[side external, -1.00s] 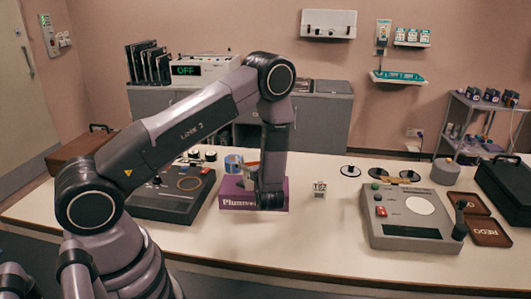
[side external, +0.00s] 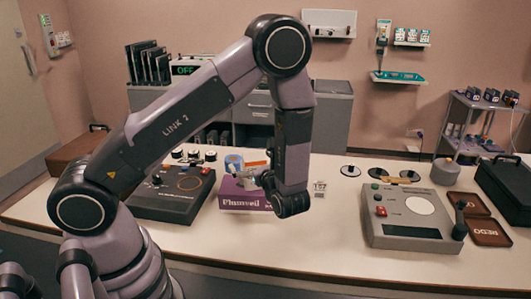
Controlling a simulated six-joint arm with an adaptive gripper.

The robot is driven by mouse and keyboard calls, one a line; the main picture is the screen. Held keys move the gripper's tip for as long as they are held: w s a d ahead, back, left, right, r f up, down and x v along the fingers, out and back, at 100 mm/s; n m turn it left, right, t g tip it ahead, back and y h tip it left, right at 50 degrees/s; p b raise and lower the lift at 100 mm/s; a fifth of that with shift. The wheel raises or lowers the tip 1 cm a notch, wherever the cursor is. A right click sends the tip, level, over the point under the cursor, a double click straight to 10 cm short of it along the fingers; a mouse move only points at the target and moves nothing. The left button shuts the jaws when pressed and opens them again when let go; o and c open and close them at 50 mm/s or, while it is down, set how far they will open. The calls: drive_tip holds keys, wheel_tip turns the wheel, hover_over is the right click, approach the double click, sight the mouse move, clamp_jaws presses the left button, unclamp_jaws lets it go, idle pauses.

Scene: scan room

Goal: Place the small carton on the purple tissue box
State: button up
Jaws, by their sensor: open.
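The purple tissue box (side external: 238,197), lettered "Plumveil", sits on the table left of my wrist. A small blue and white item (side external: 233,163) shows at its top left edge; whether it rests on the box or behind it is unclear. A small pale boxy item (side external: 319,187) stands on the table to the right of my wrist. I cannot tell for sure which of these is the small carton. My gripper (side external: 263,179) is open, partly hidden by the wrist, in front of the tissue box's right part as pictured. I see nothing held in it.
A dark control panel (side external: 178,195) lies left of the tissue box. A grey console (side external: 408,217) with a white disc stands to the right. Brown trays (side external: 490,232) and a black case (side external: 506,185) are at the far right. The table's front middle is clear.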

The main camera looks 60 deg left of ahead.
drive_tip(key=s+a+r+n+g+h, duration=0.1)
drive_tip(key=s+r+n+g+h, duration=0.55)
drive_tip(key=s+r+n, duration=0.45)
drive_tip(key=s+d+r+n+t+h, duration=0.7)
drive_tip(key=s+d+r+t+h, duration=0.1)
drive_tip(key=d+t+h, duration=0.1)
drive_tip(key=shift+s+d+h, duration=0.2)
drive_tip(key=shift+s+h, duration=0.1)
drive_tip(key=shift+h, duration=0.45)
